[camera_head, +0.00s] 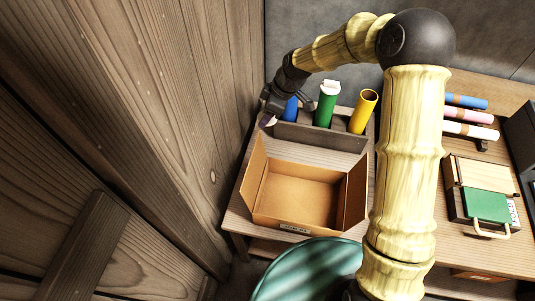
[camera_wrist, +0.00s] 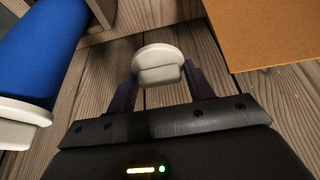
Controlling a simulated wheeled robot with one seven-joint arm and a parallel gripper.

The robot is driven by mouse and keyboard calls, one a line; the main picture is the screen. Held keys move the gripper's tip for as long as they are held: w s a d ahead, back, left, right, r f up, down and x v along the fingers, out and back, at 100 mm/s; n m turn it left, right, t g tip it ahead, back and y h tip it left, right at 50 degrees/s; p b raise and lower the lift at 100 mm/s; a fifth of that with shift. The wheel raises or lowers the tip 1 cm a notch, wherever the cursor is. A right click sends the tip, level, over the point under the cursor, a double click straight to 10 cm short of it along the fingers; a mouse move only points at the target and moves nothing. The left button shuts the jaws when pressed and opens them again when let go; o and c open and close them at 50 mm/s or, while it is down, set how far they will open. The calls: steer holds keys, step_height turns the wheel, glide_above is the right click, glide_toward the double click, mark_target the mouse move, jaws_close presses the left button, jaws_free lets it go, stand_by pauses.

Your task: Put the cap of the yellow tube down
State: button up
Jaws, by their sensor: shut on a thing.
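The yellow tube (camera_head: 363,111) stands tilted in the holder, its dark top end open and uncovered. A white cap (camera_wrist: 158,65) sits between the two dark purple fingers of my gripper (camera_wrist: 161,88), which is shut on it. The cap is over bare wooden planks; I cannot tell whether it touches them. In the head view my gripper (camera_head: 267,119) is low at the left end of the holder, beside the blue tube (camera_head: 290,108), and the cap is barely visible. The green tube (camera_head: 325,105) has a white cap on top.
The tube holder (camera_head: 320,136) stands behind an open cardboard box (camera_head: 300,188). In the wrist view the blue tube (camera_wrist: 35,45) with its white end lies close on the left, and cardboard (camera_wrist: 268,35) on the right. A wooden wall (camera_head: 190,110) is close on the left.

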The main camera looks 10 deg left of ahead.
step_height(320, 180, down, 14)
steer(key=shift+r+b, duration=0.25)
steer(key=shift+b, duration=0.25)
steer(key=shift+f, duration=2.25)
steer(key=shift+f, duration=0.1)
steer(key=o, duration=0.9)
steer(key=v, duration=1.2)
